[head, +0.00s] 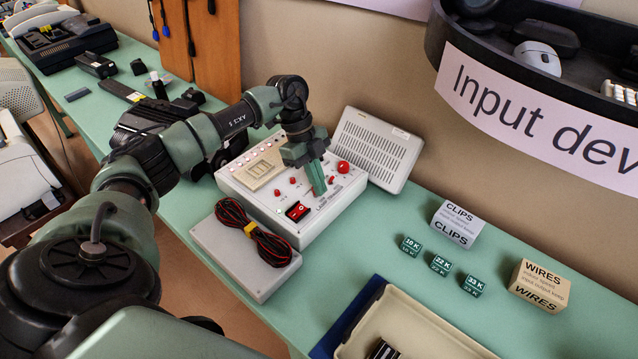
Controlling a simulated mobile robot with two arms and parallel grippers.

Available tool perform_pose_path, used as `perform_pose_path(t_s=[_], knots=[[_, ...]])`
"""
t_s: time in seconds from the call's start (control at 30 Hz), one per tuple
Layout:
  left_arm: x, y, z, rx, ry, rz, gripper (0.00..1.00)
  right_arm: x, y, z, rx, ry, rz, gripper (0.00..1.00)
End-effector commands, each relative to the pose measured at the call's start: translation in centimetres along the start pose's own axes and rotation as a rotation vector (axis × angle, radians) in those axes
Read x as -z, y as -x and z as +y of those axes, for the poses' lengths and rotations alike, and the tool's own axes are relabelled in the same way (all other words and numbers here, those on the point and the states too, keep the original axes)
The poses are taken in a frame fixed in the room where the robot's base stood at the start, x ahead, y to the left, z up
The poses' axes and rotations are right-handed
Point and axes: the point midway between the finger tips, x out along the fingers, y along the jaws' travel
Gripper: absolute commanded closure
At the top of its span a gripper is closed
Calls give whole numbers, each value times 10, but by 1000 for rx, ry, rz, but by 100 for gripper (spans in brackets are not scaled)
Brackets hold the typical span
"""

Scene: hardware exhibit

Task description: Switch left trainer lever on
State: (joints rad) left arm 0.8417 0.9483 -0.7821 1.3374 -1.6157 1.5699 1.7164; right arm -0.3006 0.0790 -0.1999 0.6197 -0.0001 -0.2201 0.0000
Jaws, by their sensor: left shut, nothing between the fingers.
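The trainer (325,217) is a pale box with a sloped control panel on the green table. Its panel carries small red parts at the left, a red rocker-like switch (297,211) near the front and a round red knob (343,167) at the back right. I cannot tell for certain which part is the left lever or how it is set. My left gripper (319,192) points down over the middle of the panel, its green fingers shut and empty. Its tips are at or just above the panel; contact is unclear. The fingers hide part of the panel.
A grey box with a coiled red-black cable (254,232) lies in front of the trainer. A vented grey panel (374,149) leans behind it. Small green blocks (440,266), a clips box (456,223), a wires box (537,286) and a beige tray (425,325) stand to the right.

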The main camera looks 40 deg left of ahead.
Motion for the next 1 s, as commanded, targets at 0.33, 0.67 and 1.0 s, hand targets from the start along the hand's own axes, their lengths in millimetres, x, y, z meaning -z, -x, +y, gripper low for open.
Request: perform_pose_path(t_s=[0.33, 0.67, 1.0], knots=[[6, 14, 0, 0, 0, -1, 100, 2, 17, 0, 0, 0, 0, 64], [6, 15, 0, 0, 0, -2, 100, 2, 17, 1, -1, 1, 1, 64], [-3, 57, 7, 1, 5, -4, 100, 4, 47, 2, -1, 1, 0, 64]])
